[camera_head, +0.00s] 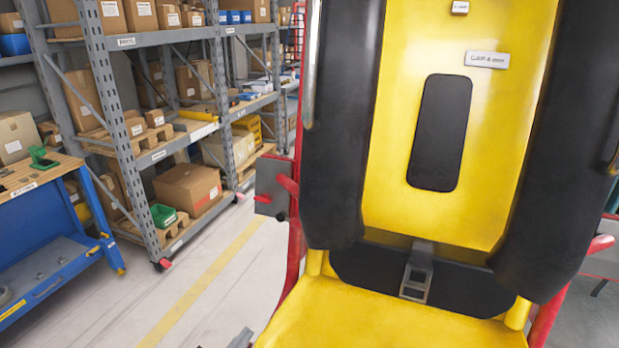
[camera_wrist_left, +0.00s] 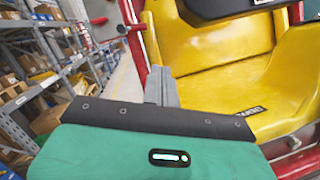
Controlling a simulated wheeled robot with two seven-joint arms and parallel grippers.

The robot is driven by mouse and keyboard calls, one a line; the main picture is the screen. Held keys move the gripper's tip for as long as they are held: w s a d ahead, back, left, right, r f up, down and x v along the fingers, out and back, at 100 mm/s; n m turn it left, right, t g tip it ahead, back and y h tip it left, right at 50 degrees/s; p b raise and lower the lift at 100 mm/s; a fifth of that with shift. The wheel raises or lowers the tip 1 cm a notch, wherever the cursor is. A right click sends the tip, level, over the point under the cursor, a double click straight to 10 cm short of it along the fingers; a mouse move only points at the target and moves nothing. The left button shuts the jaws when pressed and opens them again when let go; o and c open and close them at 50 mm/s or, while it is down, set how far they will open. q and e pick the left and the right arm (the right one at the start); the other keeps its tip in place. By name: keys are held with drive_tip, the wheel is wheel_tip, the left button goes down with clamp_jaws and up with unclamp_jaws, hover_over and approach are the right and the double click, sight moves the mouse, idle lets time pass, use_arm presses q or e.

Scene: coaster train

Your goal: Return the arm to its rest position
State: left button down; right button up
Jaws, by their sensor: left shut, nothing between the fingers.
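My left gripper (camera_head: 241,338) shows only as a small grey tip at the bottom edge of the head view, left of the yellow seat (camera_head: 390,318). In the left wrist view the gripper (camera_wrist_left: 161,86) has its grey fingers together, with nothing between them. It appears in front of the yellow seat (camera_wrist_left: 220,85) there; I cannot tell the exact gap. The seat has a yellow back, two black padded shoulder bars (camera_head: 345,110) and a grey buckle (camera_head: 417,272) at the back of the cushion. My right gripper is not in view.
A red frame (camera_head: 295,235) runs beside the seat, with a grey plate on its left side. Grey shelving (camera_head: 98,80) with cardboard boxes stands at the left. A blue workbench (camera_head: 60,270) is at the lower left. The floor with a yellow line (camera_head: 215,270) is clear between.

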use_arm(q)
drive_tip(key=s+d+f+m+g, duration=0.3)
drive_tip(key=s+f+m+g, duration=0.6)
drive_tip(key=m, duration=0.8)
drive_tip(key=s+a+f+m+g+y, duration=0.4)
drive_tip(key=s+a+m+y, duration=0.6)
drive_tip(key=s+a, duration=0.3)
wheel_tip(320, 180, down, 32)
drive_tip(key=g, duration=0.2)
drive_tip(key=s+a+f, duration=0.3)
drive_tip(key=s+f, duration=1.6)
drive_tip(key=shift+s+g, duration=0.25)
drive_tip(key=shift+g, duration=0.15)
